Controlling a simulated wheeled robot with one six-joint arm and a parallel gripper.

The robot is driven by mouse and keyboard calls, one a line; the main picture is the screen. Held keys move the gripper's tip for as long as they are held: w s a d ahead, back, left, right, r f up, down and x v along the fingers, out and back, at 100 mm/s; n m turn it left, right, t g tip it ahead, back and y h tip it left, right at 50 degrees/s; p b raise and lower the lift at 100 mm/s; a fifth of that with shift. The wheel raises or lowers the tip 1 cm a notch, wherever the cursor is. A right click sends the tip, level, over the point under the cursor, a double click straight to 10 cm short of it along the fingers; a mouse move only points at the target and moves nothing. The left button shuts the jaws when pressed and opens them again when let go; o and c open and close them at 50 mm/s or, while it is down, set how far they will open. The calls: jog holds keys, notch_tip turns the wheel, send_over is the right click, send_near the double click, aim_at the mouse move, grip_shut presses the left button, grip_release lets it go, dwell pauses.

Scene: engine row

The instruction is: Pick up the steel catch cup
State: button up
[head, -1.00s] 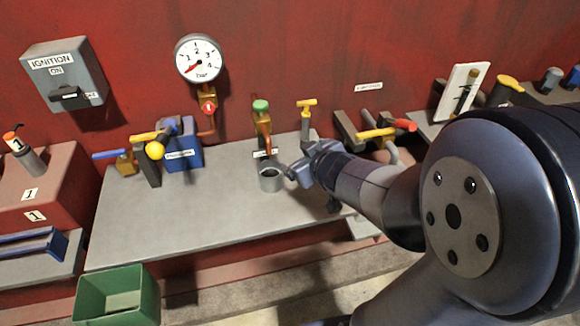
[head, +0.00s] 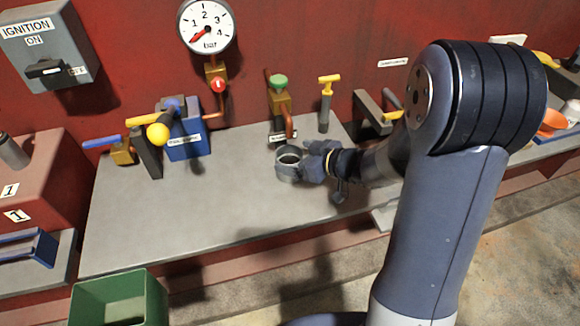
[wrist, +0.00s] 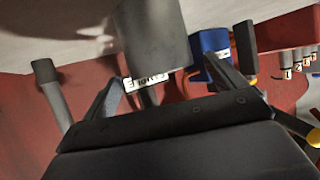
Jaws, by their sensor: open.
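The steel catch cup (head: 287,173) stands on the grey bench top (head: 200,222), below the green-knobbed tap. My gripper (head: 306,162) reaches in from the right, with its fingers at the cup's sides. In the wrist view the cup (wrist: 156,38) is a large grey cylinder between the two spread fingers of my gripper (wrist: 165,85). The jaws are open, and the cup's far end is cut off by the frame. I cannot tell whether either finger touches it.
The green-knobbed tap (head: 279,102) and a yellow-handled valve (head: 327,100) stand behind the cup. A blue box (head: 186,142) with levers stands to the left. A green bin (head: 120,300) is at the front left. The bench left of the cup is clear.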

aim_at(280, 154)
jog(key=x, duration=0.5)
jog(key=shift+f+b, duration=0.25)
jog(key=shift+b, duration=0.1)
jog(key=c, duration=1.2)
jog(key=shift+r, duration=0.25)
jog(key=shift+r+p, duration=0.55)
jog(key=shift+r, duration=0.95)
jog(key=s+d, duration=0.3)
jog(key=d, duration=0.1)
jog(key=s+d, duration=0.8)
jog(key=d, duration=0.1)
jog(key=shift+s+d, duration=0.1)
jog(key=shift+s+r, duration=0.1)
